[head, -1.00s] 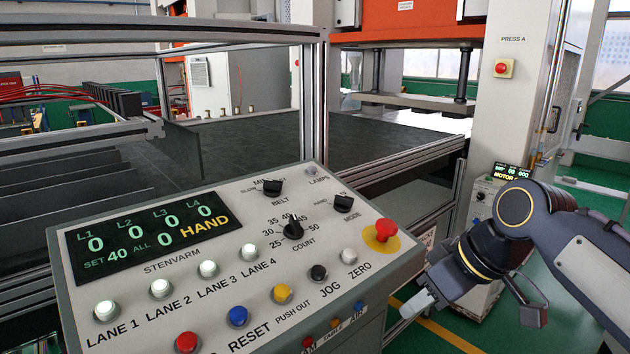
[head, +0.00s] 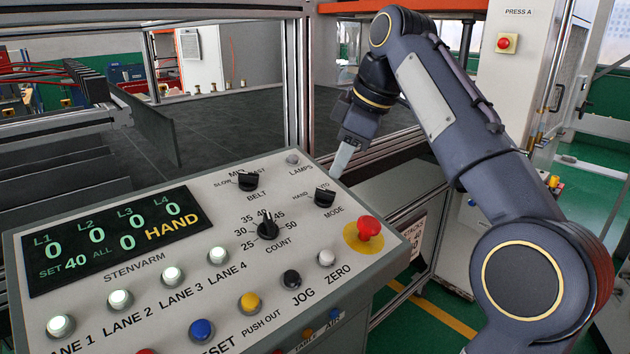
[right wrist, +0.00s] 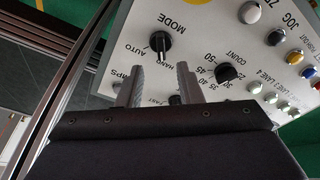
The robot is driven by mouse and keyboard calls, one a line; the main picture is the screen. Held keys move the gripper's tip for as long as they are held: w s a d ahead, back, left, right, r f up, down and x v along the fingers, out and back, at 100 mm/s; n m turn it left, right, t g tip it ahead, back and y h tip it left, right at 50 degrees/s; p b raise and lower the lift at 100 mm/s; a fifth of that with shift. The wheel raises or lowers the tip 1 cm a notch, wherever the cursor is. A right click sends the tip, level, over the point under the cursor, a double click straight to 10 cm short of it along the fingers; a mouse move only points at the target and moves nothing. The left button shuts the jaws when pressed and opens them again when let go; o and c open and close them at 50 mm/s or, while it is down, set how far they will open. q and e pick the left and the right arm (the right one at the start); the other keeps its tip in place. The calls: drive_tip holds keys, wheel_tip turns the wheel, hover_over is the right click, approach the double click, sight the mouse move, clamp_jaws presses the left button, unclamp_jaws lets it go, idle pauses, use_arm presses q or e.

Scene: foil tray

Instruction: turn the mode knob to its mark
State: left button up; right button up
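The mode knob (head: 325,195) is a black knob on the sloping grey control panel (head: 215,245), with HAND to its left and AUTO at its upper right. In the right wrist view, the mode knob (right wrist: 160,41) shows just beyond my fingertips, in line with the gap between them. The panel display (head: 110,240) reads HAND. My right gripper (head: 345,158) is above the panel's far right corner, near the knob and apart from it. In the right wrist view the gripper (right wrist: 161,75) is open and empty. My left gripper is out of view.
The belt knob (head: 248,181) and count knob (head: 267,228) sit left of the mode knob. A red mushroom button (head: 368,228) is close in front of it. A metal frame post (head: 297,85) stands behind the panel. Coloured buttons line the panel's near side.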

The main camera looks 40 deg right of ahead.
sight(326, 191)
drive_tip(key=b+x, duration=0.1)
drive_tip(key=x, duration=0.6)
drive_tip(key=shift+s, duration=0.1)
clamp_jaws()
